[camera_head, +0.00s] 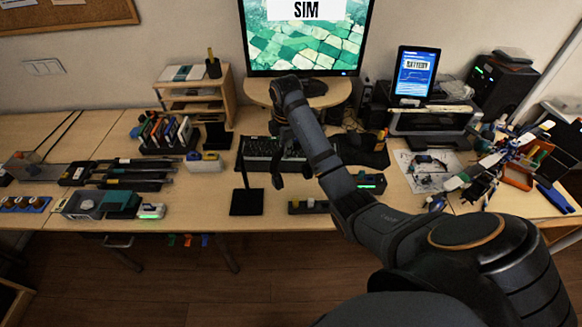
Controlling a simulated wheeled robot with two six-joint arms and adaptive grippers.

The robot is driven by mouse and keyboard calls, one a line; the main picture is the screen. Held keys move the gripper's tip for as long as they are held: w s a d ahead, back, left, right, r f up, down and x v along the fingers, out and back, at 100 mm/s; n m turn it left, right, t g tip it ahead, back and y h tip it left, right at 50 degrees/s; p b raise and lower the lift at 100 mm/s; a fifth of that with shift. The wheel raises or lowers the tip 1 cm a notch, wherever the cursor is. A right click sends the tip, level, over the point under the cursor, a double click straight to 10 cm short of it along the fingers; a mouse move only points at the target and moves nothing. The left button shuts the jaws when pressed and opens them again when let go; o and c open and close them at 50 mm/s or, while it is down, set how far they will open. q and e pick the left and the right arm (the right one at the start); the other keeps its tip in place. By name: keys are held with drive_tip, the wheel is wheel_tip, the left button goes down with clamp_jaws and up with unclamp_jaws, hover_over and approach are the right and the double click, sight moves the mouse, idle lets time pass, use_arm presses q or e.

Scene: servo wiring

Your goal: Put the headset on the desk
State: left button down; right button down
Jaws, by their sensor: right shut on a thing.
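My left gripper is not in view.
A dark bar (308,207) lies at the front edge. Black tools (130,174) lie left; clutter and a paper (425,172) lie right. Bare desk shows left of the stand.

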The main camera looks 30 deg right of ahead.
use_arm(q)
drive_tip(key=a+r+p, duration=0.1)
drive_tip(key=p, duration=0.2)
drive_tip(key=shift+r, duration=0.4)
use_arm(e)
drive_tip(key=w+d+f, duration=0.3)
drive_tip(key=w+f, duration=0.1)
drive_tip(key=f, duration=0.5)
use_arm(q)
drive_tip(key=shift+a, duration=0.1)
use_arm(e)
drive_tip(key=c, duration=1.4)
unclamp_jaws()
drive_tip(key=shift+f, duration=0.15)
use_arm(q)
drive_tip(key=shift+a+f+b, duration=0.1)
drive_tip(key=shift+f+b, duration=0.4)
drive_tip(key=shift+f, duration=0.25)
use_arm(e)
drive_tip(key=r, duration=1.2)
drive_tip(key=shift+s+a+r, duration=0.2)
drive_tip(key=shift+s, duration=0.2)
